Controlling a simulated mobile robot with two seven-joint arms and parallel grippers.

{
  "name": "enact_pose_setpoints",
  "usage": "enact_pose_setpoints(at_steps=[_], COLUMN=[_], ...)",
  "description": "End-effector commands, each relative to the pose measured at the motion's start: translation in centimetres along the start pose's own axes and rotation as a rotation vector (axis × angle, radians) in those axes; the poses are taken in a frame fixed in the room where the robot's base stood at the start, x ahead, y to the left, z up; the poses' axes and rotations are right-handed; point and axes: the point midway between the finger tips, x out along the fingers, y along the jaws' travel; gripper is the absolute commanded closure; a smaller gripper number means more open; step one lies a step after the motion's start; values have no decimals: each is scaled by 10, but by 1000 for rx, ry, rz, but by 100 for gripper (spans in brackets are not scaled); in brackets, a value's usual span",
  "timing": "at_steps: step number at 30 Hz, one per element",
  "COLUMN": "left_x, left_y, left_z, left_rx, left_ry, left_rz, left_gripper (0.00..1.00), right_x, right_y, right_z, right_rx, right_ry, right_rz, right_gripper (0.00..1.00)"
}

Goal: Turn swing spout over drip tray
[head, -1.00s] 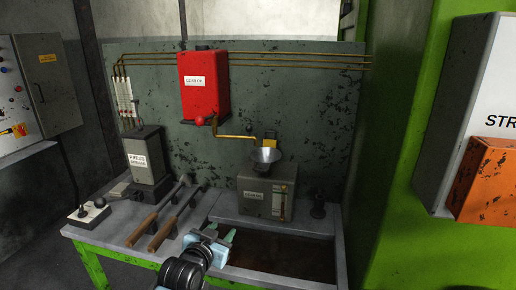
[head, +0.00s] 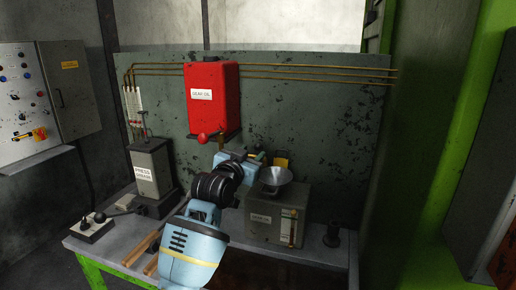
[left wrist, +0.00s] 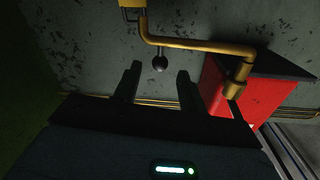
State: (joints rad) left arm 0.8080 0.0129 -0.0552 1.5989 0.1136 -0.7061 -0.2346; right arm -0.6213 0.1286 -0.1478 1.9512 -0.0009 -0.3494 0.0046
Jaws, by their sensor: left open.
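The brass swing spout shows in the left wrist view (left wrist: 195,44); it runs from the red gear oil tank (left wrist: 262,88) and ends in a bent outlet. A black ball knob (left wrist: 160,63) hangs from it. My left gripper (left wrist: 159,68) is open, with the knob between or just beyond its fingertips; contact cannot be told. In the head view, my left gripper (head: 256,157) is below the red tank (head: 212,100) and hides most of the spout. The dark drip tray (head: 290,268) in the bench is partly hidden by my arm. My right gripper is not in view.
A metal funnel (head: 275,176) on a grey box (head: 277,213) stands close right of my gripper. A grey press unit (head: 152,170) and a lever box (head: 92,227) stand at left. Brass pipes (head: 300,73) cross the back panel.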

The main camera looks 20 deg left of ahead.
Motion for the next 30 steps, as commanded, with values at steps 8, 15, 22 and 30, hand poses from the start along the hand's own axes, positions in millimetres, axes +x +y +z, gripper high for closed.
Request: enact_pose_setpoints(at_steps=[8,15,22,30], left_x=[34,50,54,54], left_y=[0,0,0,0], left_z=[-1,-1,0,0], left_rx=[0,0,0,0], left_ry=[0,1,0,0], left_rz=[0,0,0,0], left_gripper=[59,59,59,68], right_x=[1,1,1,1], right_y=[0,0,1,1], right_z=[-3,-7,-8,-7], right_rx=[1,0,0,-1], right_ry=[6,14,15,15], right_rz=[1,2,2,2], right_gripper=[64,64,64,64])
